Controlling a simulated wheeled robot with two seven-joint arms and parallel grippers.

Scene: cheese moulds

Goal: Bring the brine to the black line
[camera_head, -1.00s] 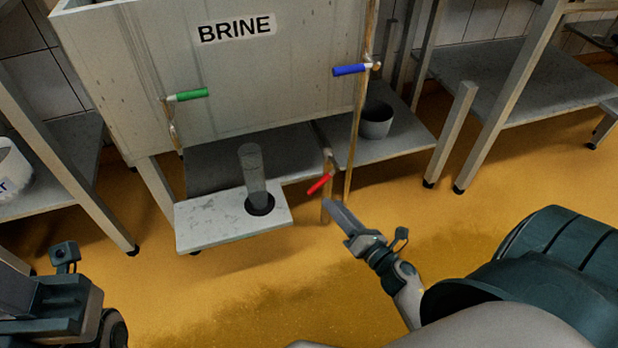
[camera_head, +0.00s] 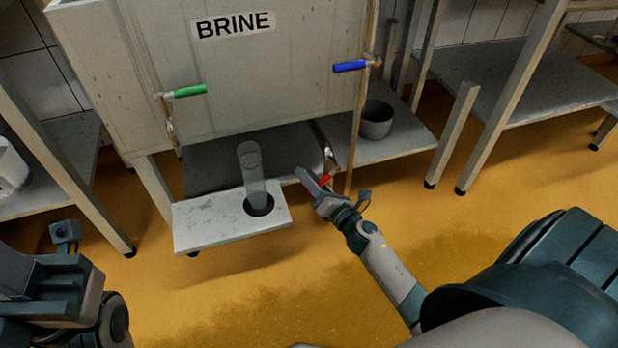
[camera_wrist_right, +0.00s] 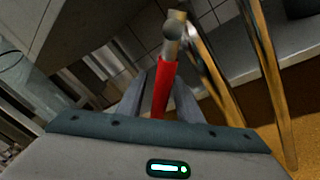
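The brine tank (camera_head: 250,75) has a green-handled valve (camera_head: 190,91), a blue-handled valve (camera_head: 350,66) and a low red-handled valve (camera_head: 327,178). A clear upright cylinder (camera_head: 252,168) stands at the dark round opening in the low shelf. I cannot make out a black line or a liquid level in it. My right gripper (camera_head: 308,181) is at the red valve. In the right wrist view the red handle (camera_wrist_right: 162,88) lies between its two fingers, which look apart around it. My left gripper (camera_head: 30,275) is at lower left, its fingers unclear.
The low pale shelf (camera_head: 210,228) juts out in front of the tank. A grey pot (camera_head: 376,120) stands on the rack at right. A white bucket (camera_head: 10,170) is at the left edge. Metal table legs flank the tank. The yellow floor (camera_head: 240,300) in front is clear.

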